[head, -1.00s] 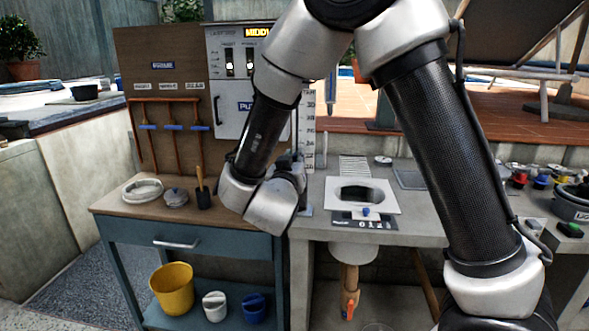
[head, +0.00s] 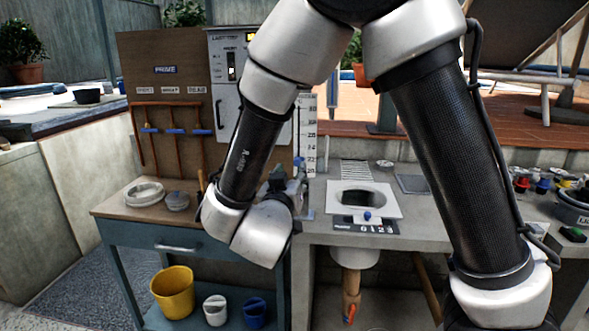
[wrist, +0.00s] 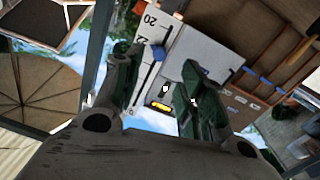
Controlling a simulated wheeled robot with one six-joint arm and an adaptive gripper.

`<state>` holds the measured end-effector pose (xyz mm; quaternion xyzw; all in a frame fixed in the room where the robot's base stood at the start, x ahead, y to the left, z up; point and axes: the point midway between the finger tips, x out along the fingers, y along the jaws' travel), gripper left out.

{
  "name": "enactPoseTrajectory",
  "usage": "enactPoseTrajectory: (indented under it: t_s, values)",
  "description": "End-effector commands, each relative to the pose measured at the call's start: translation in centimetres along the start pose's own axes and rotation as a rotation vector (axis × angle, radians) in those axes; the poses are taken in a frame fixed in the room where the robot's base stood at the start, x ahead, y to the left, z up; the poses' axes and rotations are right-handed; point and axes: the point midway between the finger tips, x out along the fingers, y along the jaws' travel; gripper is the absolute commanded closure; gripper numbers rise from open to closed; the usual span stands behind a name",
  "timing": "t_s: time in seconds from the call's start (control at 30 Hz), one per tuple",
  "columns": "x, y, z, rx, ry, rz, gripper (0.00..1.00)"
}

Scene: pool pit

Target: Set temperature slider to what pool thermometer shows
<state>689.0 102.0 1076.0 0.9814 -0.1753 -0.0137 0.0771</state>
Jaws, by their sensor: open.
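A tall white scale (head: 308,135) with black numbers stands upright at the bench's right end in the head view. In the wrist view the scale (wrist: 150,35) shows 20 and 22, with a blue piece (wrist: 159,53) at its edge that may be the slider. My gripper (wrist: 163,72) is open and empty, its dark fingers either side of the scale's end in that view; I cannot tell the gap. In the head view my gripper (head: 284,180) is just left of the scale's foot, partly behind my wrist.
A white control cabinet (head: 222,85) is partly hidden by my arm. Copper pipes with blue handles (head: 174,131) are on the board at left. A grey counter with a square basin plate (head: 395,205) is at right. A yellow bucket (head: 173,290) stands below.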

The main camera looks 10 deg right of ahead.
Motion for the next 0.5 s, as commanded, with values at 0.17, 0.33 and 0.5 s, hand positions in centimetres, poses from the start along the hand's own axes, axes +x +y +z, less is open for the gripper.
enactPoseTrajectory:
  t_s: [0.17, 0.33, 0.5]
  values:
    - [-3.4, -0.1, 0.0, 0.0, 0.0, -0.003, 0.59]
    - [-4.9, 0.0, 0.0, -0.001, 0.001, -0.002, 0.59]
    - [-5.1, 0.0, 0.0, -0.001, 0.0, 0.0, 0.59]
